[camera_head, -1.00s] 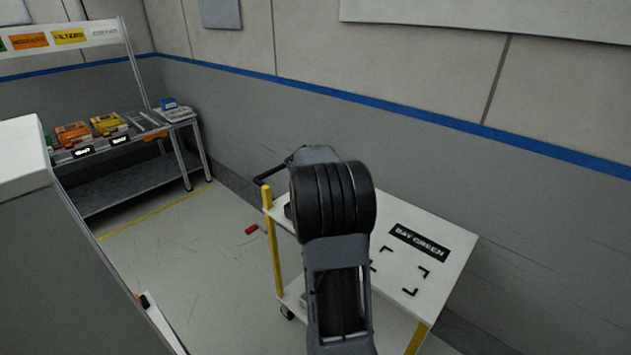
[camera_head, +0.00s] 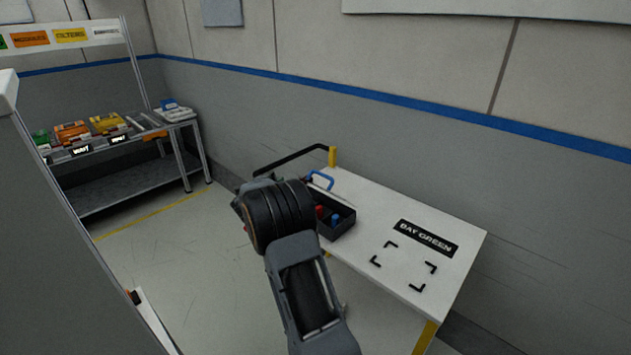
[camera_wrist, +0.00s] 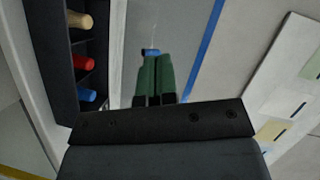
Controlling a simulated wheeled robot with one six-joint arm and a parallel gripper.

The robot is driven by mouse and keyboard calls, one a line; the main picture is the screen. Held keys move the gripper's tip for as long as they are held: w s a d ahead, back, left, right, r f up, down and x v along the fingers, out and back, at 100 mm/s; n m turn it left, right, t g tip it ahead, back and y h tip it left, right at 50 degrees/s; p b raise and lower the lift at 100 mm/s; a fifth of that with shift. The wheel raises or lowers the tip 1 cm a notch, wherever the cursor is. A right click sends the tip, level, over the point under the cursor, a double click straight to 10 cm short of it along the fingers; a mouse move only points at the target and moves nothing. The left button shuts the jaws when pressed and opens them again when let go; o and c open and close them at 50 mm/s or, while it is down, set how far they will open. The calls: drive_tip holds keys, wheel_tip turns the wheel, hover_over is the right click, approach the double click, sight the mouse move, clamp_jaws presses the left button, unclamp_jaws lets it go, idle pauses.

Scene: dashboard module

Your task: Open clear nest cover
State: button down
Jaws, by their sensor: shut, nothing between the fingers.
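No clear cover can be made out for sure in either view. A black nest box (camera_head: 338,228) with red and blue pegs stands on the white cart, partly behind my arm. A blue handle (camera_head: 321,180) rises at its far side. In the wrist view the black box (camera_wrist: 68,60) is at the left, with tan, red and blue pegs. My gripper (camera_wrist: 152,58) has green fingers, shut together and empty, to the right of the box. A small blue piece shows at the fingertips; I cannot tell whether they touch it.
A shelf (camera_head: 130,180) with parts stands at the back left. A grey wall runs behind.

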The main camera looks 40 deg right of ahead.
sight(321, 175)
drive_tip(key=s+d+m+g+h, duration=0.2)
drive_tip(key=s+m+g, duration=0.4)
drive_tip(key=m, duration=0.2)
drive_tip(key=d+p, duration=0.1)
drive_tip(key=d, duration=0.5)
drive_tip(key=d+p, duration=0.1)
drive_tip(key=d, duration=0.3)
drive_tip(key=shift+w+f+p, duration=0.25)
drive_tip(key=shift+f+p, duration=0.1)
